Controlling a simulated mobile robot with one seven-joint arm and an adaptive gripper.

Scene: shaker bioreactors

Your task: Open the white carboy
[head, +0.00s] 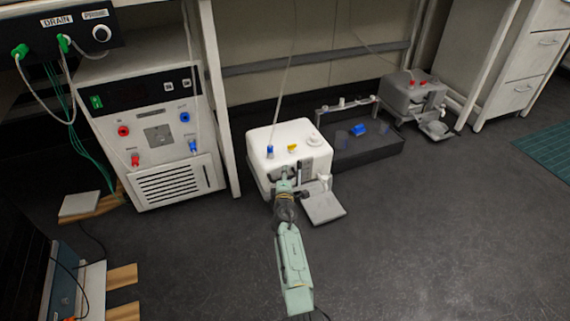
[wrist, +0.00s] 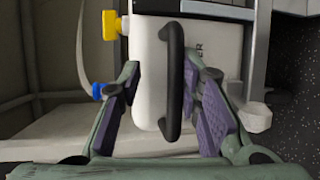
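The white carboy (head: 293,143) stands on the floor left of centre in the head view. It has a blue fitting (head: 270,151), a yellow fitting (head: 292,148) and a white cap (head: 314,140) on top, and a white tap (head: 325,180) at its front. My gripper (head: 284,178) is at the carboy's front face. In the wrist view, its two purple-padded fingers (wrist: 165,108) are spread open. The carboy's black handle (wrist: 172,80) stands between them, with gaps visible on both sides. The white body (wrist: 149,75) fills the middle behind the handle.
A grey flat plate (head: 324,208) lies in front of the tap. A black tray (head: 368,154) and a grey carboy (head: 408,92) stand to the right. A chiller unit (head: 165,140) and table leg (head: 222,120) are to the left. Floor at front right is clear.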

